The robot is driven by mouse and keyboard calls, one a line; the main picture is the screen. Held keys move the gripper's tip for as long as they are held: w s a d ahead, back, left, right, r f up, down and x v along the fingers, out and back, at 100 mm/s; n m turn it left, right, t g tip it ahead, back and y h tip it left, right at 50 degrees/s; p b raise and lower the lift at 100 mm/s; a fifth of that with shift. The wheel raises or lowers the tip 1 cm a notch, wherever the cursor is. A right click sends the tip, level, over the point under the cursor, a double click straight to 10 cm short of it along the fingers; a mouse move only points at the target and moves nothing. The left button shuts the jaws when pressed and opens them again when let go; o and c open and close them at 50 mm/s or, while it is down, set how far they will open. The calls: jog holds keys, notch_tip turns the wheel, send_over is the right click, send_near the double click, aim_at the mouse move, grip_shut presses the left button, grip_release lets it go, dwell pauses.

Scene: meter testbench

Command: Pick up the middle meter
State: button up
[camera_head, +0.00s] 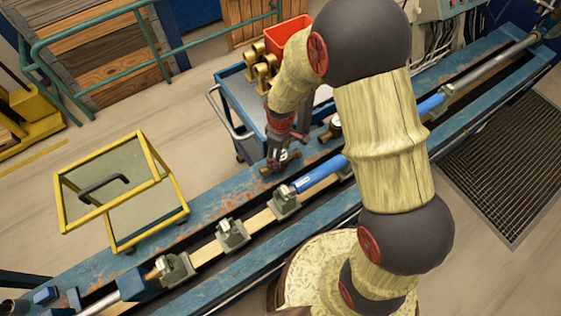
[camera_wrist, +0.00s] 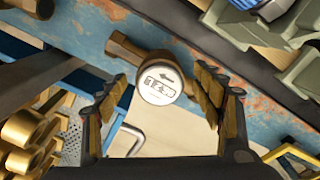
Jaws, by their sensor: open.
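A brass meter with a round white dial (camera_wrist: 160,84) lies on the blue bench rail in the wrist view. The dial carries a black arrow and digits. My gripper (camera_wrist: 161,95) is open, with one finger on each side of the dial and a visible gap on both sides. In the head view my gripper (camera_head: 279,152) is low over the rail, with the meter's brass body (camera_head: 268,170) partly hidden beneath it. Another meter (camera_head: 334,128) sits further along the rail, close to my arm. My arm hides part of the rail, so I cannot tell whether a further meter is there.
A blue cart (camera_head: 232,92) with brass fittings (camera_head: 262,68) and a red bin (camera_head: 287,36) stands behind the rail. Grey clamps (camera_head: 233,235) and a blue cylinder (camera_head: 320,173) line the bench channel. A yellow-framed stand (camera_head: 165,235) is at left.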

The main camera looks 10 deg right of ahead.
jog(key=shift+f, duration=0.1)
jog(key=shift+c, duration=1.1)
jog(key=c, duration=1.5)
grip_shut()
